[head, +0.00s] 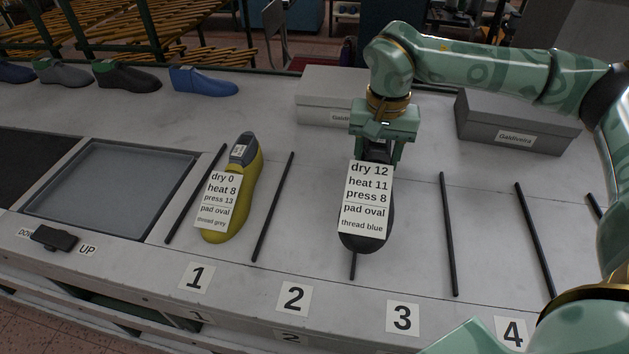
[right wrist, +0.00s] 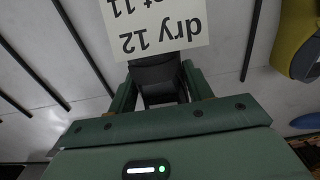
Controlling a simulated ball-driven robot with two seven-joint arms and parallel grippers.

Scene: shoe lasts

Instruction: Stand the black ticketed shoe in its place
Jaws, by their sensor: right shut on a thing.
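The black shoe (head: 364,243) hangs toe toward the front edge, its white ticket (head: 366,196) reading dry 12, heat 11, press 8, pad oval, thread blue. My right gripper (head: 377,150) is shut on its heel end. In the right wrist view the gripper (right wrist: 155,98) grips the dark shoe part (right wrist: 155,70) below the ticket. The shoe covers most of the black rod (head: 352,266) between places 2 and 3; its height above the table is hard to tell. My left gripper is not in view.
A yellow ticketed shoe (head: 246,190) stands in place 1. Black rods (head: 271,207) divide the places; 2, 3 and 4 show no standing shoe. Grey boxes (head: 323,96) (head: 518,125) stand behind. A recessed tray (head: 119,149) and several shoes (head: 205,80) are left.

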